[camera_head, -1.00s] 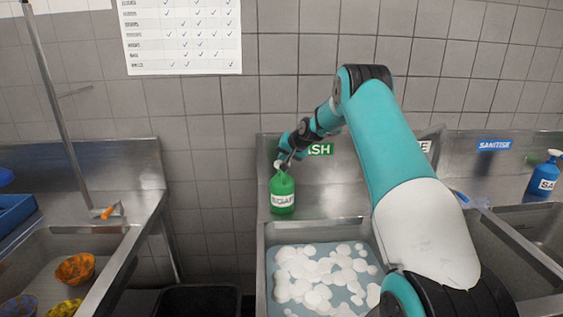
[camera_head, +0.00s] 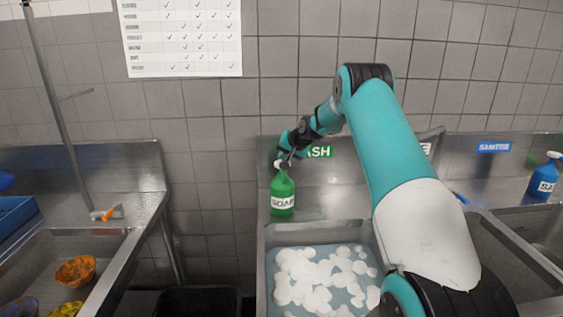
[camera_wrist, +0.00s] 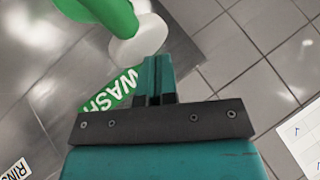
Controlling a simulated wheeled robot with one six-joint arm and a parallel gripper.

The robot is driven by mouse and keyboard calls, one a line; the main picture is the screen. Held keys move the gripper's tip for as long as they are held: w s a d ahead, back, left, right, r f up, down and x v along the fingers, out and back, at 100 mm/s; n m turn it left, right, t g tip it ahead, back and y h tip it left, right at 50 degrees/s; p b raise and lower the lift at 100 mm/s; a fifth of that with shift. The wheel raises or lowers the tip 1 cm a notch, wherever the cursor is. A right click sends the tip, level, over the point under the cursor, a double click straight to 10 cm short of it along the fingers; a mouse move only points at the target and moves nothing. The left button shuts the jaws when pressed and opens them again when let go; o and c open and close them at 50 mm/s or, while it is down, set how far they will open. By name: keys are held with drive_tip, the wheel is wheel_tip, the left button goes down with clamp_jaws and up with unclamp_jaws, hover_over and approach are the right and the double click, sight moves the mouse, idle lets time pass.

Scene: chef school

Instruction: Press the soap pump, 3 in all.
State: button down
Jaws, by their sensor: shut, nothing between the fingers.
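The green soap bottle (camera_head: 282,205) with a white label stands upright on the steel ledge behind the bubble-filled wash sink. Its white pump head (camera_head: 280,163) is on top. My gripper (camera_head: 286,158) is shut and empty, right at the pump head. In the wrist view, the closed fingertips (camera_wrist: 154,62) reach the lower edge of the white pump head (camera_wrist: 138,42), with the green bottle (camera_wrist: 108,12) beyond it at the upper left. I cannot tell whether they touch it.
The wash sink (camera_head: 262,262) in front holds water and white foam. A blue bottle (camera_head: 545,178) stands far right by the sanitise sign (camera_head: 494,147). At left is another steel sink with colored bowls (camera_head: 76,270). A tiled wall (camera_head: 290,90) is close behind.

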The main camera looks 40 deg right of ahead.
drive_tip(key=shift+r, duration=0.5)
drive_tip(key=shift+r+p, duration=1.55)
drive_tip(key=shift+r, duration=1)
idle(0.5)
wheel_tip(320, 180, up, 4)
drive_tip(key=p, duration=0.4)
drive_tip(key=shift+f+p, duration=0.15)
drive_tip(key=shift+p, duration=0.15)
drive_tip(key=shift+f, duration=0.1)
drive_tip(key=shift+f+b, duration=2.45)
drive_tip(key=shift+f, duration=1.85)
